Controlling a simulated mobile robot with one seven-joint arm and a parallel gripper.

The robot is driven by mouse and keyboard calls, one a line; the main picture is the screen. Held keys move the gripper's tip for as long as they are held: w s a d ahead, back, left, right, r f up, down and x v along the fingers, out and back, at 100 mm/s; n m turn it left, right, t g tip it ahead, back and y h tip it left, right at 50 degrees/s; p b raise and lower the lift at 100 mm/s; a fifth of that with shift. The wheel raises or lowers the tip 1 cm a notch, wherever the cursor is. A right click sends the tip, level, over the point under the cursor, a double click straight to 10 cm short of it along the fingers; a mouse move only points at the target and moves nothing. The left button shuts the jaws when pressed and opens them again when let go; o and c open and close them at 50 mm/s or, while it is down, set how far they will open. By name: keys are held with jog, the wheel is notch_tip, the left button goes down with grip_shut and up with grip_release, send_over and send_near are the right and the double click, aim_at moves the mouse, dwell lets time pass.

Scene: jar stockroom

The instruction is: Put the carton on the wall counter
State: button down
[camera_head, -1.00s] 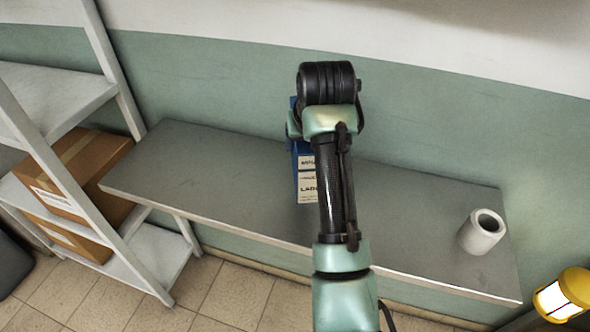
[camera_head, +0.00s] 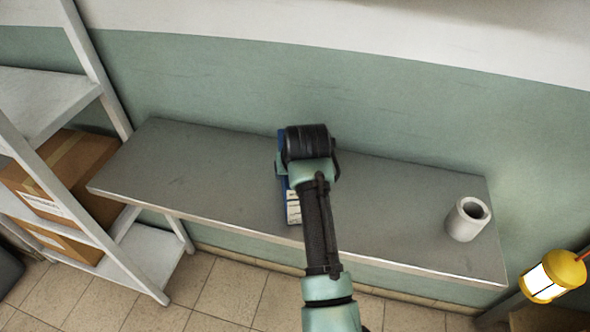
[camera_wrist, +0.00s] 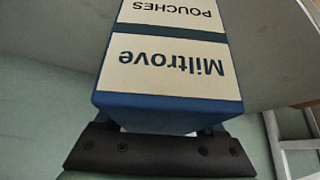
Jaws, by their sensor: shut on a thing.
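The carton (camera_wrist: 172,70) is blue with cream label panels reading "Miltrove" and "POUCHES" in the wrist view. My gripper (camera_wrist: 160,135) is shut on one end of it. In the head view the carton (camera_head: 293,208) shows as a narrow blue and cream strip beside and behind my wrist, which hides most of it. The wall counter (camera_head: 205,180) is a long grey top along the green wall. The carton is in front of the counter's middle in the head view; I cannot tell whether it touches the top.
A white roll-like cylinder (camera_head: 467,219) stands at the counter's right end. A yellow lantern (camera_head: 556,276) is at the lower right. A white shelf rack (camera_head: 150,262) with brown boxes (camera_head: 62,178) stands at the left. The counter's left part is bare.

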jog(key=shift+r, duration=0.1)
grip_release()
jog(key=v, duration=1.2)
dwell(0.3)
